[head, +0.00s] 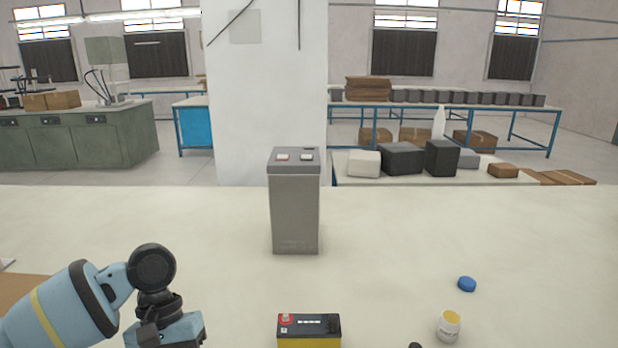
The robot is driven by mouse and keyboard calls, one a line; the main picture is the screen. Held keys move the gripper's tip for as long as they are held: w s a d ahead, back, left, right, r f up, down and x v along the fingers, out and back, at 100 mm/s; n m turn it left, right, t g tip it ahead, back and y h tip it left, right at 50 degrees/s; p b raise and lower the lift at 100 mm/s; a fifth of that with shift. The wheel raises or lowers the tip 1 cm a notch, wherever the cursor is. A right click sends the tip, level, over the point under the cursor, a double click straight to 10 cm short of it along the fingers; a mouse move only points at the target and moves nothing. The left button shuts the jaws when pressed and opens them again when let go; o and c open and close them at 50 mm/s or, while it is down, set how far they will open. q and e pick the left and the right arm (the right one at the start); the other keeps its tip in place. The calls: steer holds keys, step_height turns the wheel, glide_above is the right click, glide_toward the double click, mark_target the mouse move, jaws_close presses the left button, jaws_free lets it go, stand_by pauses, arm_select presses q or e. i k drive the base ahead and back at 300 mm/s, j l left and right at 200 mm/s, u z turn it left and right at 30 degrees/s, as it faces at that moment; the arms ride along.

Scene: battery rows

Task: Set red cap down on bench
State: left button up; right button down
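A small battery (322,329) with a black top and yellow body stands at the bottom edge of the head view, its lower part cut off. A red piece (286,319), which looks like the red cap, is at the left end of its top. The pale bench (400,240) lies under it. My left arm comes in from the left, and its wrist and hand (168,331) are left of the battery. The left fingertips are below the frame, so I cannot see whether they hold anything. My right gripper is not in view.
A tall grey battery (295,210) stands mid-bench. A blue cap (467,284) lies at right, and a white jar with a yellow top (449,325) is below it. A small dark thing (415,345) is cut off at the bottom edge. The bench between is clear.

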mark_target(345, 296)
steer(key=i+l+z, duration=0.15)
steer(key=i+z, duration=0.7)
steer(key=i, duration=0.25)
